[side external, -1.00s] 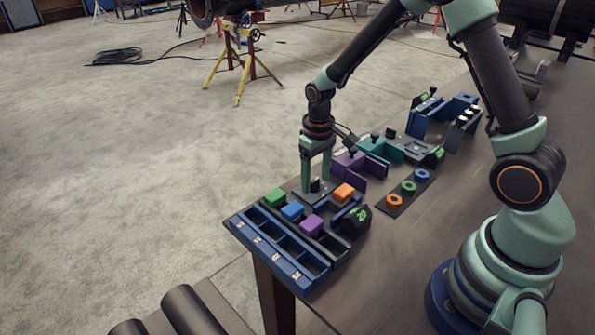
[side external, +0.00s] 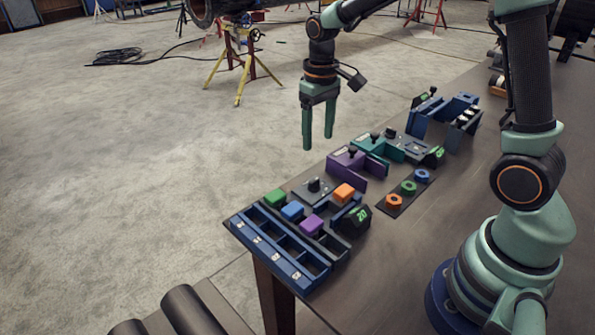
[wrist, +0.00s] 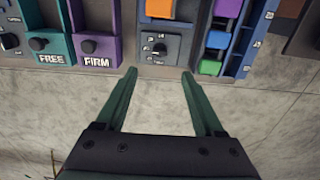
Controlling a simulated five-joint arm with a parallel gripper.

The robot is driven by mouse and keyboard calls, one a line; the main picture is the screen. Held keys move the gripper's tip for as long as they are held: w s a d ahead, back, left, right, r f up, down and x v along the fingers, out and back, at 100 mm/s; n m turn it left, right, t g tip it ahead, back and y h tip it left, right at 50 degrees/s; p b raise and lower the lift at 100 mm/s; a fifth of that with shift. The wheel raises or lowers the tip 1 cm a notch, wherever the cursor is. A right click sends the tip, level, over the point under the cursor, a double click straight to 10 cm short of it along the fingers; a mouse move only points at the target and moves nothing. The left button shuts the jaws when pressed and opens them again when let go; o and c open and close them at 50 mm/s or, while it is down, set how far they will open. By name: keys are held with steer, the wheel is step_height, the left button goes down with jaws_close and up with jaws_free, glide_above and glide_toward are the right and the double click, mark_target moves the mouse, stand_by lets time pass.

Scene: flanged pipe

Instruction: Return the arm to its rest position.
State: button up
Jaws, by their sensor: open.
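My gripper (side external: 319,143) hangs in the air above the table's far edge in the side view, fingers pointing down. Its two green fingers are apart with nothing between them. It also shows in the wrist view (wrist: 158,72), open and empty. Below it is a grey plate with a black knob (side external: 314,186), which shows in the wrist view as a dial with marks (wrist: 159,48). The gripper is clear of this plate and touches nothing.
A blue tray (side external: 262,252) has green (side external: 275,198), blue (side external: 292,211), purple (side external: 312,225) and orange (side external: 344,192) blocks near it. Purple (side external: 348,163) and teal (side external: 384,148) fixtures stand behind. Colored rings lie on a dark plate (side external: 407,192). Air around the gripper is free.

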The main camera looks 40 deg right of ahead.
steer(key=s+a+r+t, duration=0.2)
steer(key=s+r+t, duration=0.3)
steer(key=s+r, duration=0.5)
steer(key=s, duration=0.2)
steer(key=shift+s+t, duration=0.3)
steer(key=shift+s, duration=0.1)
stand_by(1.3)
